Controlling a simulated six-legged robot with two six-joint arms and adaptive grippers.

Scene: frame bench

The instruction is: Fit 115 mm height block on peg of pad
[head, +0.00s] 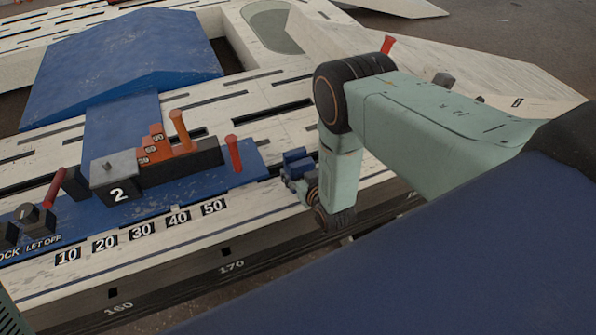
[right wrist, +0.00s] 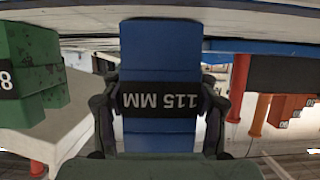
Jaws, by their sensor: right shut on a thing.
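The blue height block (right wrist: 158,48) carries a black label reading 115 MM, upside down in the right wrist view. My right gripper (right wrist: 160,100) is shut on it, with one finger on each side of the label. In the head view the block (head: 297,157) shows small and dark blue at the end of my right arm, partly hidden by my right gripper (head: 303,185). The blue pad (head: 215,178) lies to its left, with an orange peg (head: 180,130) and a red peg (head: 233,153). Which peg the task means is not clear. My left gripper is not in view.
A grey block marked 2 (head: 116,175) and orange steps (head: 155,145) marked 30, 60 and 90 stand on the pad. A green block (right wrist: 35,75) shows at the left in the right wrist view. A blue ramp (head: 125,60) lies behind.

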